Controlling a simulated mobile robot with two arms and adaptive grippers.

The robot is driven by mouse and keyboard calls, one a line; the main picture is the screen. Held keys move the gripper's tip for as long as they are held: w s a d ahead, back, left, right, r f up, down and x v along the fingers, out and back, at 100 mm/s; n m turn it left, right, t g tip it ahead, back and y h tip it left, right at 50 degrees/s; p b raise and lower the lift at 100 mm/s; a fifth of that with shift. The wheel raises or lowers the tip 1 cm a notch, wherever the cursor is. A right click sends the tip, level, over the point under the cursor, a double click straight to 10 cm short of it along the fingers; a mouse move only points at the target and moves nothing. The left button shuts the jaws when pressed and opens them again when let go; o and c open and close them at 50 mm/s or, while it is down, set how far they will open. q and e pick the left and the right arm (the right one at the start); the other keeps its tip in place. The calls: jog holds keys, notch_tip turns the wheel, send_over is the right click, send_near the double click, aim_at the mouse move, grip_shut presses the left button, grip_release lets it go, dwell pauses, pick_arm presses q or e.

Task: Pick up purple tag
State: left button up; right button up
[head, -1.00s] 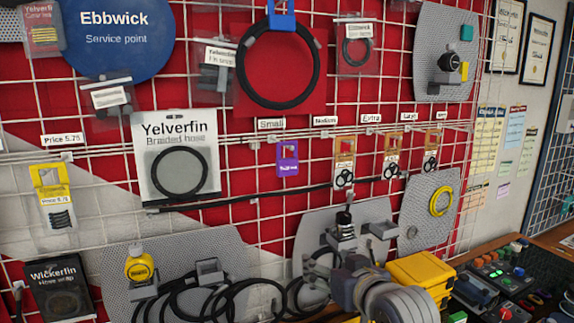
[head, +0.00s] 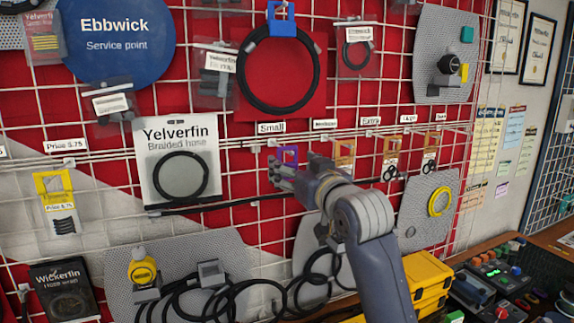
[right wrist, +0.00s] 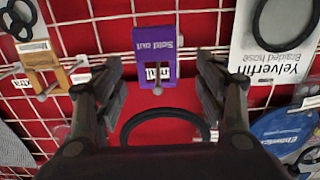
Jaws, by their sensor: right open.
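The purple tag (head: 289,152) hangs on a peg of the wire grid, below the "Small" label, in the head view. My right gripper (head: 276,170) is in front of its lower part and hides much of it. The right wrist view, which is turned upside down, shows the purple tag (right wrist: 154,40) with pale lettering and a cut-out with the peg end in it. The open fingers of my right gripper (right wrist: 160,68) stand on either side of the tag, with a gap on both sides. Nothing is held. My left gripper is not in view.
Several tan tags (head: 344,153) hang to the right of the purple one. The Yelverfin braided hose pack (head: 178,135) hangs to the left. A black hose ring (head: 242,62) hangs above. A yellow box (head: 428,275) stands below right.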

aim_at(287, 163)
jog(key=p+x, duration=0.4)
jog(key=x, duration=0.1)
jog(key=shift+w+d, duration=0.1)
jog(key=shift+w, duration=0.05)
jog(key=c, duration=1.1)
